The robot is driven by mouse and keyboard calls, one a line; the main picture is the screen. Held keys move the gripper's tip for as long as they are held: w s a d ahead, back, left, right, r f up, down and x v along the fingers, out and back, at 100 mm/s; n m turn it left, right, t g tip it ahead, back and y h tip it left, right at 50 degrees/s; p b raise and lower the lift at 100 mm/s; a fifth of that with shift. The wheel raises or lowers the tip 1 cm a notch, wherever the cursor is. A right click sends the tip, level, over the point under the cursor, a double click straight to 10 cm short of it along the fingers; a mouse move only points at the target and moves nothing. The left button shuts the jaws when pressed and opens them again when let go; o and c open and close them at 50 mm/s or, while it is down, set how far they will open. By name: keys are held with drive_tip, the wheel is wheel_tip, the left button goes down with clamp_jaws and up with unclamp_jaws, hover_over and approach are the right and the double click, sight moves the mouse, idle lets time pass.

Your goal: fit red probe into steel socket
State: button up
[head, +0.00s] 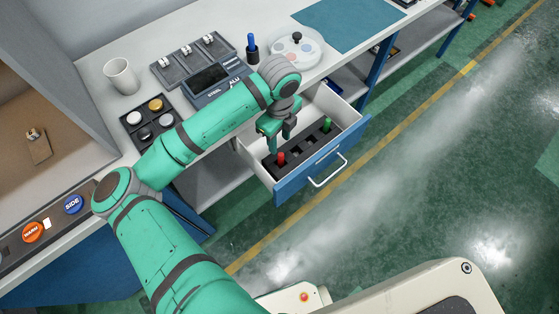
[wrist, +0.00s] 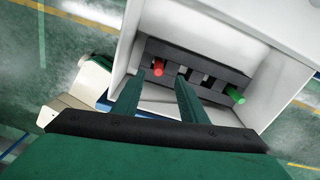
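The red probe (head: 281,158) stands in a black rack (head: 304,149) inside an open drawer. In the wrist view the red probe (wrist: 158,67) shows just beyond and between my fingertips, apart from both. My gripper (head: 279,140) is above the drawer, over the red probe's end of the rack. In the wrist view my gripper (wrist: 159,80) is open and empty. A grey meter (head: 217,82) on the bench carries the labels STEEL and ALU. I cannot make out the steel socket clearly; my arm passes close by there.
A green probe (head: 327,125) stands at the rack's other end, with empty slots between. The drawer's blue front (head: 318,168) and white walls surround the rack. A blue probe (head: 252,48), a white round dish (head: 297,50), a cup (head: 122,76) and trays stand on the bench.

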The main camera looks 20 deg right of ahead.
sight(281, 155)
wheel_tip(281, 155, down, 5)
drive_tip(key=shift+f, duration=0.1)
drive_tip(key=shift+s+d+f, duration=0.1)
drive_tip(key=shift+s+f, duration=0.1)
drive_tip(key=shift+f, duration=1.15)
drive_tip(key=shift+s+d+f, duration=0.1)
drive_tip(key=shift+s+f, duration=0.1)
drive_tip(key=shift+f, duration=1.1)
clamp_jaws()
